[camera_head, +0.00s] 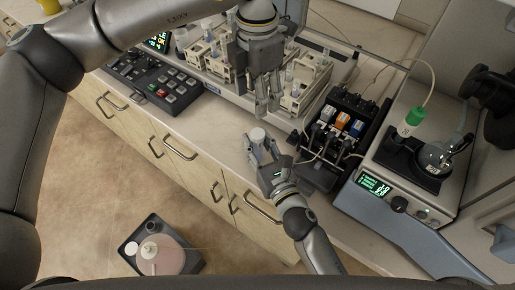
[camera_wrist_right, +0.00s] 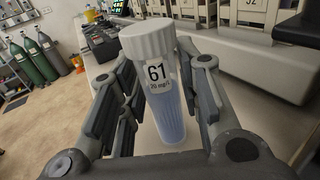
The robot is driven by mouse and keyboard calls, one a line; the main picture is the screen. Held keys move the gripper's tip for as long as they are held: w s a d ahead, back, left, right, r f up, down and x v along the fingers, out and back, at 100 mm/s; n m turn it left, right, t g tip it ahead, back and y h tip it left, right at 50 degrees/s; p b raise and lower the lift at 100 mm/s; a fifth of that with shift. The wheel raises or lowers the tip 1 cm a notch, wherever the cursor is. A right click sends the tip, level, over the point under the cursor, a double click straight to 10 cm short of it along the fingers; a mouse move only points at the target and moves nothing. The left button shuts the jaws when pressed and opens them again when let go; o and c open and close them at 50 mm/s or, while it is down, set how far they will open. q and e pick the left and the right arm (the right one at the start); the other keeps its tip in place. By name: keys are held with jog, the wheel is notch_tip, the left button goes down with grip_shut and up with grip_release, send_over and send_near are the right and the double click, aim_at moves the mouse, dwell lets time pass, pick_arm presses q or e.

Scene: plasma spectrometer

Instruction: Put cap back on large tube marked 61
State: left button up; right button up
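The large tube marked 61 (camera_wrist_right: 168,112) is clear with bluish contents and a label. A ribbed white cap (camera_wrist_right: 147,42) sits on its top; I cannot tell whether it is screwed tight. My right gripper (camera_wrist_right: 160,100) has its fingers on both sides of the tube, below the cap, and looks closed on it. In the head view the right gripper (camera_head: 262,152) holds the tube with its white cap (camera_head: 257,134) upward, over the counter's front edge. My left gripper (camera_head: 268,108) points down above and behind the tube, apart from the cap; its finger gap is unclear.
Racks with tubes (camera_head: 303,88) stand behind the left gripper. A black pump unit (camera_head: 340,128) with tubing is to the right, beside a grey instrument (camera_head: 405,185) with a green-capped tube (camera_head: 411,118). A keypad (camera_head: 160,85) lies left. The counter (camera_head: 220,118) between is clear.

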jog(key=shift+o, duration=1)
jog(key=v, duration=1.2)
